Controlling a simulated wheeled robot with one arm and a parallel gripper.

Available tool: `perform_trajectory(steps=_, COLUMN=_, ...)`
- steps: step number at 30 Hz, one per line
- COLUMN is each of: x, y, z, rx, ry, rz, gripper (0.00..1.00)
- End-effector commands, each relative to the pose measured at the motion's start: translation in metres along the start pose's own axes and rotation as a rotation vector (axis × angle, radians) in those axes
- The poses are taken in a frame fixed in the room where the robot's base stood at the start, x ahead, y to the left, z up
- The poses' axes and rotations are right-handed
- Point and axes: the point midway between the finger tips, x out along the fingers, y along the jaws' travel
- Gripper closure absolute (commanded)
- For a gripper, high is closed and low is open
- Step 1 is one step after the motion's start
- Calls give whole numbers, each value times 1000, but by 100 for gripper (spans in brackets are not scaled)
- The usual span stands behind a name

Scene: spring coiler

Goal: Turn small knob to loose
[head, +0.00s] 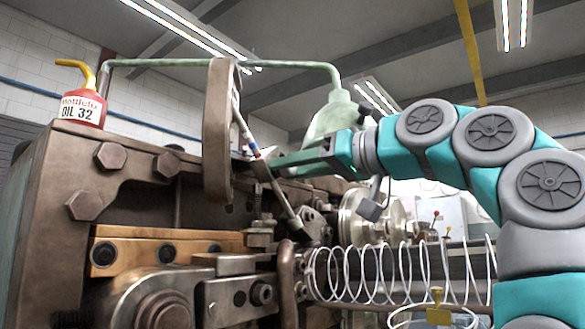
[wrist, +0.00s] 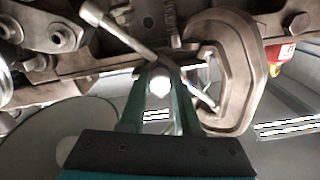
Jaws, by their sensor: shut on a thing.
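My gripper (head: 268,163) reaches in from the right to the machine's front, at a thin rod (head: 285,200) that slants down to the right. In the wrist view my gripper (wrist: 158,68) has its two dark green fingers drawn together at the tips.
A thick curved metal arm (head: 217,130) stands just left of my gripper, and close on its right in the wrist view (wrist: 235,75). A green lamp (head: 338,112) hangs behind. A coiled wire spring (head: 375,270) lies below my arm. A red oil can (head: 84,105) stands on top.

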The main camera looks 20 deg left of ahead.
Motion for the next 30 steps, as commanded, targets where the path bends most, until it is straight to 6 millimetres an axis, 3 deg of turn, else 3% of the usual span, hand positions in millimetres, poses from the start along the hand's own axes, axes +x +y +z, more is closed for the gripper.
perform_trajectory(steps=21, x=0, y=1, z=-1, rx=-611, ry=-1, rz=3, gripper=100)
perform_trajectory(steps=30, x=0, y=0, z=0, rx=-795, ry=-3, rz=1, gripper=100)
